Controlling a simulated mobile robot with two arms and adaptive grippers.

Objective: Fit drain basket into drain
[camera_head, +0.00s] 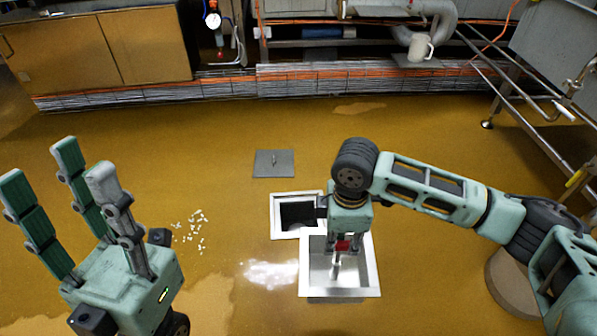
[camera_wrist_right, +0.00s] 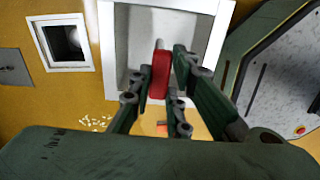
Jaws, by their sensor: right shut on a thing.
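The drain basket (camera_head: 368,262) is a square pale metal box with a wide rim. My right gripper (camera_head: 343,243) is shut on its red handle (camera_wrist_right: 160,75), and the handle is between the fingers in the wrist view. The basket rim also shows in the wrist view (camera_wrist_right: 108,40). The drain (camera_head: 297,215) is a dark square opening with a pale frame in the floor. In the head view the basket lies nearer and to the right, covering the drain's near right corner. The drain also shows in the wrist view (camera_wrist_right: 62,42). My left gripper (camera_head: 62,168) is open and empty, fingers up.
A grey square plate with a small handle (camera_head: 273,163) lies on the floor beyond the drain. White crumbs (camera_head: 190,230) are scattered left of the drain. A wet patch shines beside the basket. A metal frame (camera_head: 515,85) stands at right and cabinets (camera_head: 95,50) at back left.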

